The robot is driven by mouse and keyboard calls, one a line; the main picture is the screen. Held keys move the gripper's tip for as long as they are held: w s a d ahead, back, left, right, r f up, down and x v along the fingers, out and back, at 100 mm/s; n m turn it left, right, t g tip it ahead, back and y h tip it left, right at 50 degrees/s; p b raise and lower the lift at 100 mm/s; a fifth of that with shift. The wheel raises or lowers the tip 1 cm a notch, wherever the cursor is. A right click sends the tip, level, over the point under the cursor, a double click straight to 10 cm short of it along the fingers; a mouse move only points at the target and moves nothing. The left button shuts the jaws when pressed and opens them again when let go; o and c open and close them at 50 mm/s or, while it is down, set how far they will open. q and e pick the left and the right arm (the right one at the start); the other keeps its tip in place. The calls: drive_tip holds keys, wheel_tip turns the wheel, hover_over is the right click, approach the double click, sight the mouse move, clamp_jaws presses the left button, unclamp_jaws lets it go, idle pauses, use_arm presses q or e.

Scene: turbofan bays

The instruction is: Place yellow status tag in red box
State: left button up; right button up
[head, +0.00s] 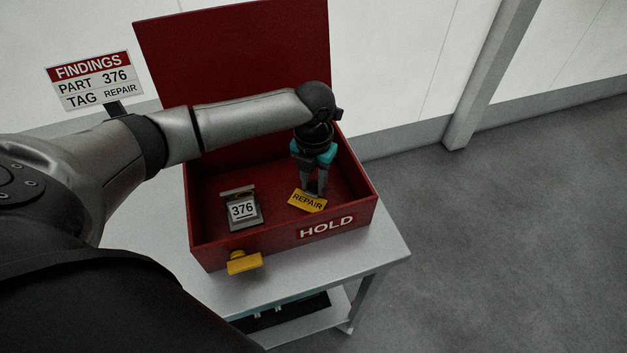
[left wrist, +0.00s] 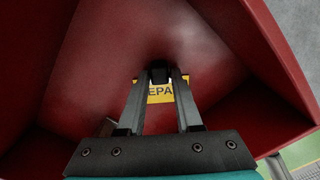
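The red box (head: 200,250) stands on a light table with its lid raised; its front reads HOLD. The yellow status tag (head: 307,201), marked REPAIR, is inside the box's right half, close to the front wall. My left gripper (head: 314,190) points down into the box, its fingertips at the tag. In the left wrist view, the fingers (left wrist: 160,78) flank a small dark piece at the tag's upper edge and appear closed on it; the yellow tag face (left wrist: 160,93) shows between them. I cannot tell if the tag touches the floor. My right gripper is out of view.
A grey part marked 376 (head: 242,209) sits in the box's left half. A yellow latch (head: 244,262) juts from the box front. A FINDINGS sign (head: 92,80) stands behind at left. The table (head: 372,255) has bare top at right; open floor lies beyond.

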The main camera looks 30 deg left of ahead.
sight(314, 185)
use_arm(q)
drive_tip(key=o, duration=0.3)
wheel_tip(314, 185, up, 12)
drive_tip(key=p, duration=0.2)
drive_tip(key=shift+r, duration=0.2)
idle(0.4)
